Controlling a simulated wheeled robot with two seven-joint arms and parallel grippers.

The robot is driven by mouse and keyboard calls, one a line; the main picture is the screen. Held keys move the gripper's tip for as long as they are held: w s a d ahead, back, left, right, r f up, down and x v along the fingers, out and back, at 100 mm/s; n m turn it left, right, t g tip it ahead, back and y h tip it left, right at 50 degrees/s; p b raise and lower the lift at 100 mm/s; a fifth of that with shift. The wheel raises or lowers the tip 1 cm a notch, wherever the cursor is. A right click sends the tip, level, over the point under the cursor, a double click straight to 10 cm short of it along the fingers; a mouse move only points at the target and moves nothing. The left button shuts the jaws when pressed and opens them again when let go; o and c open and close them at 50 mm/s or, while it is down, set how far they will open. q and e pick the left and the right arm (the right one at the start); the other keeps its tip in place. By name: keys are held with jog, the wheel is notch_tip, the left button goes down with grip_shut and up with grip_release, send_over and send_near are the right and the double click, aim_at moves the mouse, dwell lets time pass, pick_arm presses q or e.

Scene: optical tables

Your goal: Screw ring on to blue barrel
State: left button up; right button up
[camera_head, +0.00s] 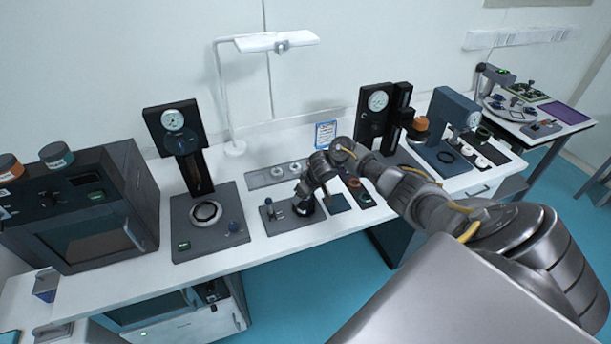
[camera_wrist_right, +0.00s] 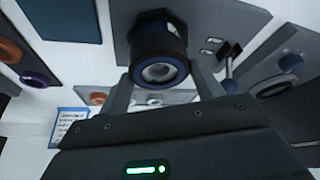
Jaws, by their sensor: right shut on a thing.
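My right gripper (camera_head: 308,192) is over a small dark fixture plate (camera_head: 285,223) at the table's middle. In the right wrist view, its two fingers (camera_wrist_right: 163,75) are shut on a black ring (camera_wrist_right: 160,44). The ring sits at the end of the blue barrel (camera_wrist_right: 155,16), in line with it and apparently touching. The barrel stands on the plate, and a glassy round face shows inside the ring. How far the ring is threaded cannot be seen. In the head view the gripper largely hides both parts. My left gripper is not in view.
A small clamp (camera_head: 270,208) stands left of the barrel on the plate. A gauge stand (camera_head: 210,225) is further left, and a second gauge device (camera_head: 375,110) is behind right. A grey tray (camera_head: 260,178) with pale rings lies behind. A lamp (camera_head: 235,146) stands at the back.

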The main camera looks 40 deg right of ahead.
jog(key=m, duration=0.2)
jog(key=m+h, duration=0.1)
jog(key=m, duration=0.1)
jog(key=shift+a+f+h, duration=0.1)
jog(key=shift+a+h, duration=0.05)
jog(key=shift+h, duration=0.15)
jog(key=o, duration=1.3)
jog(key=shift+d+m, duration=0.25)
jog(key=shift+m, duration=0.15)
jog(key=shift+c, duration=0.2)
jog(key=shift+s, duration=0.1)
